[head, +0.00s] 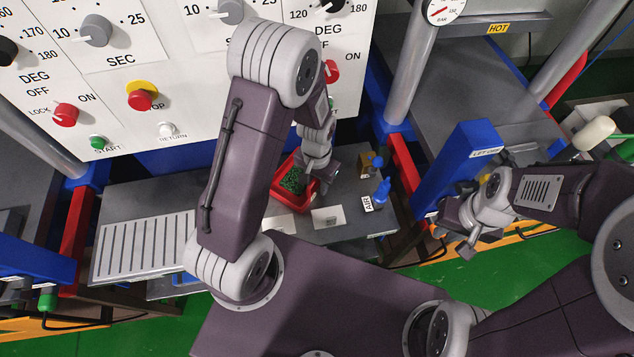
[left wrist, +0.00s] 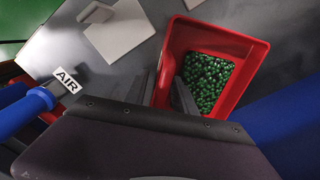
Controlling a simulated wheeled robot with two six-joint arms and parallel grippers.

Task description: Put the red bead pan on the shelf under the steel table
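The red bead pan (head: 291,203) holds green beads and appears to rest on the grey steel table (head: 345,228) below the control panel. It also shows in the left wrist view (left wrist: 238,45). My left gripper (head: 312,186) reaches down at the pan's side. In the left wrist view its two dark fingers (left wrist: 166,88) straddle one wall of the pan, one finger inside over the beads. Whether they press on the wall is not clear. My right gripper (head: 453,240) is open and empty, away from the table at the right.
A ribbed plate (head: 145,246) lies on the left of the table. A blue fitting (head: 382,190) with an AIR label and a small brown block (head: 367,162) stand right of the pan. A blue post (head: 458,170) stands near my right gripper. Green floor shows in front.

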